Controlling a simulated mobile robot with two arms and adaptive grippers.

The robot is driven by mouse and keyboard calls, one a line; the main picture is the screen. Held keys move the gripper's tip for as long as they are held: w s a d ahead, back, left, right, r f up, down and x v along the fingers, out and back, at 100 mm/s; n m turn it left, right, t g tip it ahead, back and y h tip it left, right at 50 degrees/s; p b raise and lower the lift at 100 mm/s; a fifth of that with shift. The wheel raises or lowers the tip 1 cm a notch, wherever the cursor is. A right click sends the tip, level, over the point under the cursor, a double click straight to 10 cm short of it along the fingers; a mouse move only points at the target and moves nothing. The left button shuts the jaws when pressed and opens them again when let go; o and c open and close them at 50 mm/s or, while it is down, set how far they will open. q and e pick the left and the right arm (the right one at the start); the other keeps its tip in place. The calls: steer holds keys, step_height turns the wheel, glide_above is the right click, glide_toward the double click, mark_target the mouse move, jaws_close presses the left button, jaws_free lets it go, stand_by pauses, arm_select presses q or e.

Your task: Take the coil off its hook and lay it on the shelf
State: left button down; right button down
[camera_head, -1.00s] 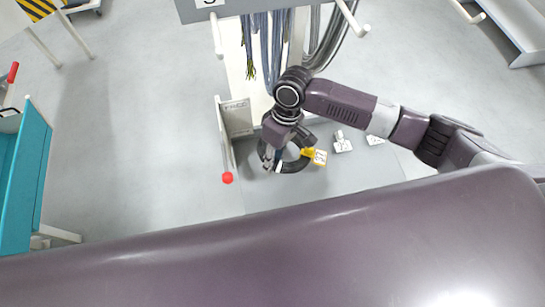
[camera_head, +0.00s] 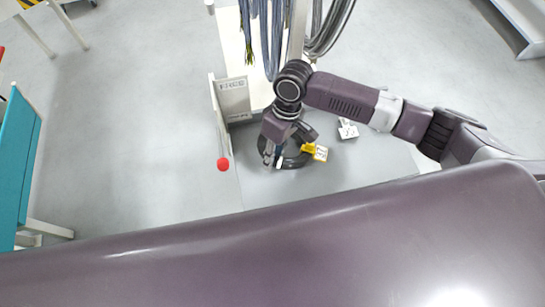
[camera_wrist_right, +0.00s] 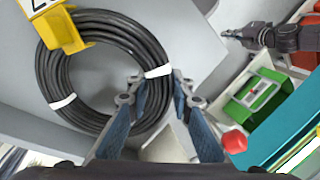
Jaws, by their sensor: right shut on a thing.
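A rack with hanging grey cables (camera_head: 272,40) and a white side panel (camera_head: 233,96) stands ahead. A teal unit (camera_head: 18,150) stands at left, with grey floor between. White labelled pieces (camera_head: 347,129) lie right of the coil.

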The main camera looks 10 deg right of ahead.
steer(key=shift+f, duration=0.35)
steer(key=c, duration=1.6)
jaws_free()
steer(key=o, duration=0.6)
steer(key=shift+r, duration=0.1)
